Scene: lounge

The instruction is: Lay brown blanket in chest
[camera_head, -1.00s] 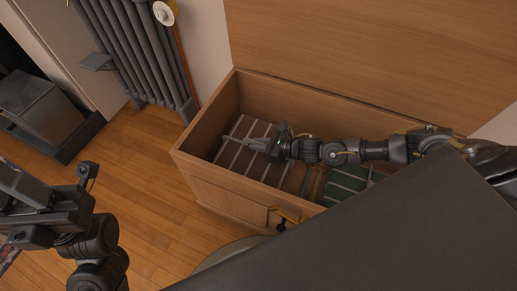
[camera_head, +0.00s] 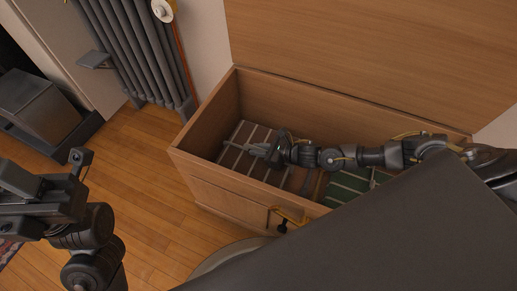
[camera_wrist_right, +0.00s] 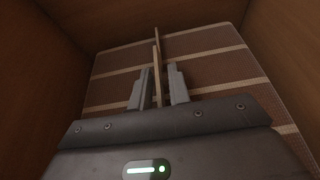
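The brown blanket (camera_head: 236,148), with pale stripes, lies flat on the floor of the open wooden chest (camera_head: 219,184), in its left part. It also fills much of the right wrist view (camera_wrist_right: 215,70). My right gripper (camera_head: 262,150) reaches down inside the chest over the blanket and hides part of it. In the right wrist view its two fingers (camera_wrist_right: 160,84) stand apart, with a thin pale upright strip of the blanket between them; contact cannot be told. My left gripper (camera_head: 45,195) is outside the chest at the left; its fingertips are unclear.
A green striped blanket (camera_head: 347,187) lies in the right part of the chest. The raised lid (camera_head: 370,50) stands behind. A radiator (camera_head: 138,55) and a grey box (camera_head: 38,105) are at the left. The wooden floor (camera_head: 150,165) before the chest is clear.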

